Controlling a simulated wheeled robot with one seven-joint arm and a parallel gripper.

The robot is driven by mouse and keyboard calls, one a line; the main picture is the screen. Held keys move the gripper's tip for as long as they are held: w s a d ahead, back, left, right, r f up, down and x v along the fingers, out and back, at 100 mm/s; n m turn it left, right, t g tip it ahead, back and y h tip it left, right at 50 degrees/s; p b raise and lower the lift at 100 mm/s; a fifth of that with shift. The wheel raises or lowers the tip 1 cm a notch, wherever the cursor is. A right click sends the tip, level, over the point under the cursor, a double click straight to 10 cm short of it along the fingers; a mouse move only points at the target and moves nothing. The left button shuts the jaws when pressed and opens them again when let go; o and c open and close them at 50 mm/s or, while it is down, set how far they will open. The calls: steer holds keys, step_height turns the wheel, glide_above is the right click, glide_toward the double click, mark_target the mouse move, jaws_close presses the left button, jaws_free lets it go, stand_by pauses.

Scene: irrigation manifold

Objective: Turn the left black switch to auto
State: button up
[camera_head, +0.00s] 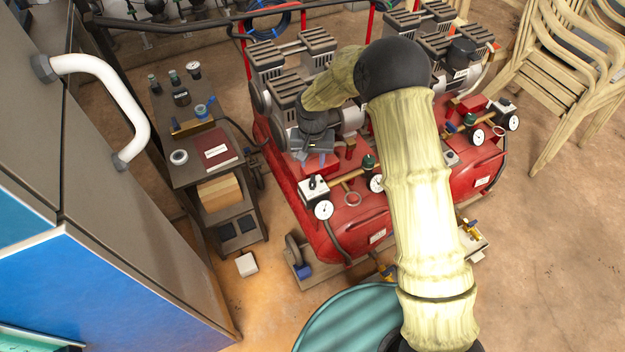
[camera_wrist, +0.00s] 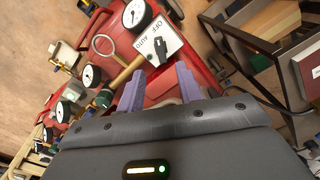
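The left black switch (camera_wrist: 160,47) sits on a white box face marked OFF and AUTO in the wrist view. Which mark it points to is hard to tell. In the head view, the switch (camera_head: 313,182) is on top of its white box, at the near left of the red compressor. My gripper (camera_wrist: 160,86) has two purple fingers spread apart with nothing between them. The switch lies beyond the fingertips, apart from them. In the head view, my gripper (camera_head: 318,158) is above and behind the switch box, with its fingers partly hidden.
A gauge (camera_head: 323,209) hangs on the switch box, with brass pipe and a green-topped regulator (camera_head: 368,162) beside it. Another switch box (camera_head: 500,107) is farther right. A dark cart (camera_head: 190,172) and a cabinet (camera_head: 120,230) stand left.

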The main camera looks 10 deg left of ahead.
mark_target(313, 182)
step_height(313, 182, down, 10)
steer(key=shift+r+b, duration=0.1)
steer(key=shift+b, duration=0.3)
jaws_close()
